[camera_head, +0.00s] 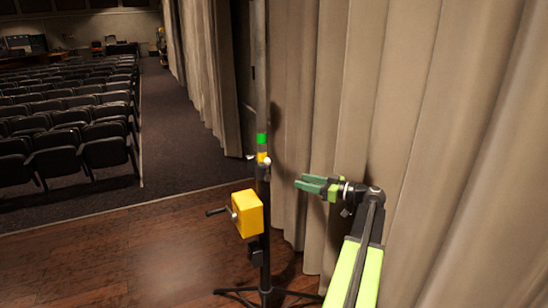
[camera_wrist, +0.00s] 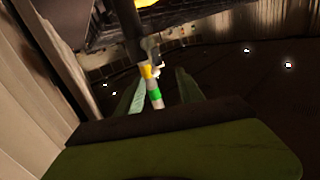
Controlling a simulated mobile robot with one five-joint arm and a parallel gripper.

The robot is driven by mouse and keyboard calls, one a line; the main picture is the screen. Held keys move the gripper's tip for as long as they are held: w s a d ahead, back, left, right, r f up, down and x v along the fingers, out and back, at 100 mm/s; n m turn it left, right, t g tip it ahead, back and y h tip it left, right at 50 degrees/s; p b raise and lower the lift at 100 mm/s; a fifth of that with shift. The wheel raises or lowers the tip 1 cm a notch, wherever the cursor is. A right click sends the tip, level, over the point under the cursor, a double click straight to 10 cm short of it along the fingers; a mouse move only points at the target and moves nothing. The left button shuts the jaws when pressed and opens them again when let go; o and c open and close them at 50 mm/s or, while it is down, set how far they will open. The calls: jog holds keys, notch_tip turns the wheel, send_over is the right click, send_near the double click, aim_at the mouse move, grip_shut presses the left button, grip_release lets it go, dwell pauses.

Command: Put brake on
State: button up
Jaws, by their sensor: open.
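A black stand (camera_head: 264,220) stands upright on the wooden floor, with a grey pole rising from it. A yellow winch box (camera_head: 247,213) with a black crank handle (camera_head: 216,212) is fixed to the stand. Above it, the pole has a yellow band (camera_head: 262,157) and a green band (camera_head: 262,139), with a small silver fitting (camera_head: 267,162) beside the yellow one. My green gripper (camera_head: 299,182) is open and empty, right of the pole and slightly below the bands. In the wrist view, the silver fitting (camera_wrist: 152,48) and bands appear beyond and between my open fingers (camera_wrist: 160,74). Which part is the brake is unclear.
Beige curtains (camera_head: 345,100) hang close behind and to the right of my arm. Stand legs (camera_head: 238,291) spread on the wooden floor (camera_head: 120,260). Rows of dark seats (camera_head: 80,130) stand at the left. A carpeted aisle (camera_head: 185,130) lies clear between seats and curtains.

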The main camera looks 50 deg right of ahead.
aim_at(267, 167)
jog(key=d+r+x, duration=0.2)
jog(key=x, duration=1.2)
jog(key=shift+w+r+t, duration=0.15)
jog(key=shift+w+t, duration=0.25)
jog(key=shift+w, duration=0.25)
grip_shut()
dwell(0.6)
